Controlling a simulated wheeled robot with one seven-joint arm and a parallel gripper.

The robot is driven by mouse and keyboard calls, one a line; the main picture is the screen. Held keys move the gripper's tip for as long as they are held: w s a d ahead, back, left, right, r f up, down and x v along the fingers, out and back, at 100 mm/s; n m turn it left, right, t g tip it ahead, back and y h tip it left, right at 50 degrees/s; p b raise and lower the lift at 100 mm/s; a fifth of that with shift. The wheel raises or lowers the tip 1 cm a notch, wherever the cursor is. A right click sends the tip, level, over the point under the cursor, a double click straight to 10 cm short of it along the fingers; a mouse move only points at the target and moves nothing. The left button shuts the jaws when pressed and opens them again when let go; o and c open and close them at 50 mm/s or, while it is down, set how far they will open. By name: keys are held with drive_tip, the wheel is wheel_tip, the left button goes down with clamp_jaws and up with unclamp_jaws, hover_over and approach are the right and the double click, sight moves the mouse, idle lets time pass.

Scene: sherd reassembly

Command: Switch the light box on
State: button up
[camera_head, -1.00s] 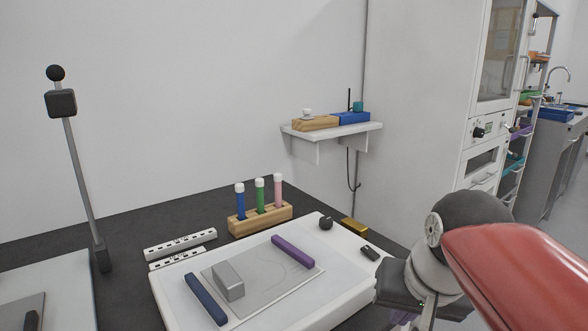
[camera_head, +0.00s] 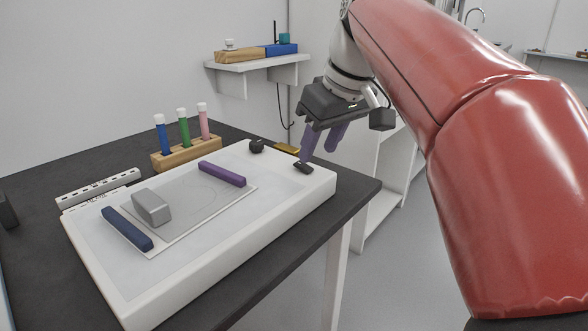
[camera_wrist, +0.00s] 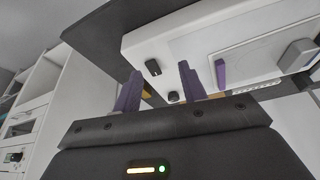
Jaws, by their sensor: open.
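The light box (camera_head: 290,212) is a thick white slab on the dark table; its top panel shows no clear glow. A small black rocker switch (camera_head: 303,168) sits at its right end, and a round black knob (camera_head: 256,146) is on the far corner. My gripper (camera_head: 317,155) is open and empty, its purple fingers pointing down close above the switch. One fingertip looks very near the switch; I cannot tell if it touches. In the wrist view the switch (camera_wrist: 153,67) appears between the two fingertips (camera_wrist: 160,69), with the knob (camera_wrist: 173,97) nearby.
A grey sheet (camera_head: 190,211) on the box carries a grey block (camera_head: 151,207), a blue bar (camera_head: 127,228) and a purple bar (camera_head: 222,174). A wooden rack (camera_head: 187,151) with three coloured tubes stands behind. A wall shelf (camera_head: 255,61) is beyond. The table's right edge is close.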

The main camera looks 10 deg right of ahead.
sight(303, 165)
drive_tip(key=w+f+b, duration=0.1)
drive_tip(key=w, duration=0.1)
drive_tip(key=w+f+n+b, duration=0.1)
drive_tip(key=w+f, duration=0.1)
drive_tip(key=w+f+n+b, duration=0.1)
drive_tip(key=w+f, duration=0.1)
drive_tip(key=shift+a+f+y+b, duration=0.15)
drive_tip(key=shift+a+y+b, duration=0.1)
drive_tip(key=shift+y+b, duration=0.15)
drive_tip(key=shift+c, duration=0.4)
drive_tip(key=shift+s, duration=0.1)
clamp_jaws()
drive_tip(key=p, duration=0.2)
drive_tip(key=r+g+p, duration=0.1)
drive_tip(key=p, duration=0.1)
drive_tip(key=shift+w+a+h, duration=0.15)
drive_tip(key=shift+w+h, duration=0.05)
drive_tip(key=shift+h, duration=0.2)
drive_tip(key=g+p, duration=0.1)
drive_tip(key=p, duration=0.2)
drive_tip(key=g+h+p, duration=0.1)
drive_tip(key=p, duration=0.2)
drive_tip(key=shift+w+a, duration=0.15)
drive_tip(key=shift+w, duration=0.1)
drive_tip(key=shift+f+g+h+p, duration=0.4)
drive_tip(key=shift+g+h+p, duration=0.2)
drive_tip(key=shift+p, duration=0.15)
